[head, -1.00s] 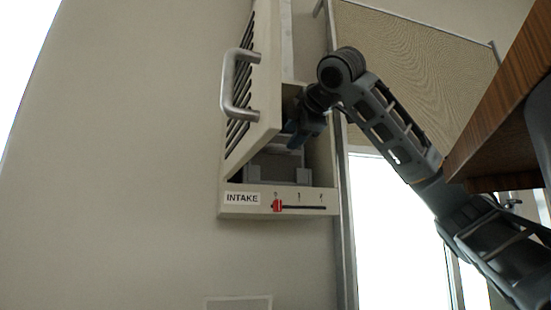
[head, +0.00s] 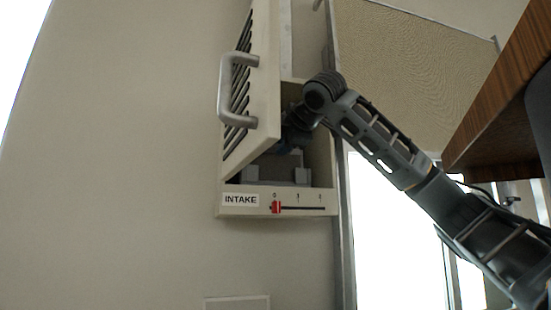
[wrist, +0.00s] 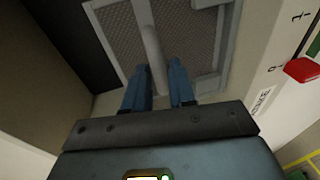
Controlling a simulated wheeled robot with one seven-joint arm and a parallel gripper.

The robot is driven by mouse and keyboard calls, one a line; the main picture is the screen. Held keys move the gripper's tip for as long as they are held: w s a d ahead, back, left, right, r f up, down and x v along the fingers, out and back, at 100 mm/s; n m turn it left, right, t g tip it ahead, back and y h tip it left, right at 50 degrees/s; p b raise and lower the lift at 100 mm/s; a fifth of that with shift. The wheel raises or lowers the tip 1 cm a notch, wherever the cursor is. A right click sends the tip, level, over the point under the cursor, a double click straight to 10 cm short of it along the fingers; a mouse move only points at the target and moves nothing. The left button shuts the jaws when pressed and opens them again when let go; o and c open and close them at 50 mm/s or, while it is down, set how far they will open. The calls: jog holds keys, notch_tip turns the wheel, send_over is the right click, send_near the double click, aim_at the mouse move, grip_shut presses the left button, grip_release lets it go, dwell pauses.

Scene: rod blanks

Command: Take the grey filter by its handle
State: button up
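The grey filter (wrist: 186,45) is a mesh panel in a grey frame, seen in the wrist view inside the intake housing. A pale bar, its handle (wrist: 150,42), runs across the mesh. In the head view the filter (head: 282,162) shows only partly as a grey shape in the opening. My gripper (wrist: 161,72) has two blue fingers apart, with a gap between them. The lower end of the handle appears between the fingers; I cannot tell whether they touch it. In the head view the fingers are mostly hidden by the housing and my wrist.
The slatted cover (head: 248,90) with its metal handle (head: 226,90) stands open at the left of the housing (head: 230,211). A red slider (head: 276,207) sits at 0 on the front. A wooden surface (head: 505,105) is at the right, close above my arm.

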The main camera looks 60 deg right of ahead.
grip_shut()
